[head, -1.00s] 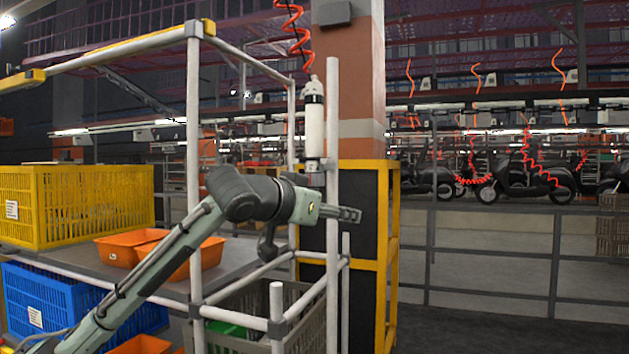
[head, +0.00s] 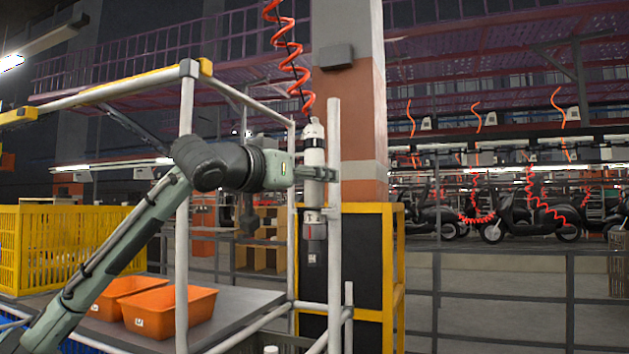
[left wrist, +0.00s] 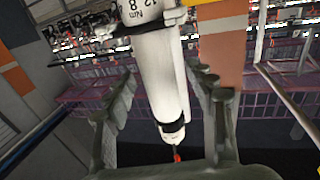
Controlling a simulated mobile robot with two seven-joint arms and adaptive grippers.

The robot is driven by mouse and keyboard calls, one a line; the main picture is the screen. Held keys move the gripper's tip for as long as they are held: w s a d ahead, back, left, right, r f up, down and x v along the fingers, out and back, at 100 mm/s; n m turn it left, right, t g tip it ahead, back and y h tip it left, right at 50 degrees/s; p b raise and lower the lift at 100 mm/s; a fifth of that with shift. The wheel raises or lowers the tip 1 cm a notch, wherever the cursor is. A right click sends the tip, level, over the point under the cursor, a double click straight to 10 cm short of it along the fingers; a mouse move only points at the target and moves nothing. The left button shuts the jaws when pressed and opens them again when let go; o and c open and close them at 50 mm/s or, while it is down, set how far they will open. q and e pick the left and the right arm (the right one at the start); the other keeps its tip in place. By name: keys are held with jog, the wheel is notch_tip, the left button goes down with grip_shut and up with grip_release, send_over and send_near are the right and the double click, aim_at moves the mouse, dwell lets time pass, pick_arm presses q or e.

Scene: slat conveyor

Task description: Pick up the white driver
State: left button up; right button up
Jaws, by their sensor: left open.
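The white driver (head: 314,157) hangs upright from a red coiled hose by the metal frame post. Its lower end is dark. My left gripper (head: 318,174) is at the driver's white body, level with its middle. In the left wrist view the driver (left wrist: 162,75) runs between the two open fingers of the gripper (left wrist: 168,105), with gaps visible on both sides. The black collar and hose end of the driver show near the palm. My right gripper is not in view.
The metal frame post (head: 334,230) stands close on the right of the driver. Orange bins (head: 170,312) sit on the grey shelf at lower left, beside a yellow crate (head: 60,245). A yellow-edged black panel (head: 362,270) stands behind.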

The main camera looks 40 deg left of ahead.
pick_arm(q)
jog(key=shift+w, duration=0.55)
grip_shut()
jog(key=shift+r, duration=0.15)
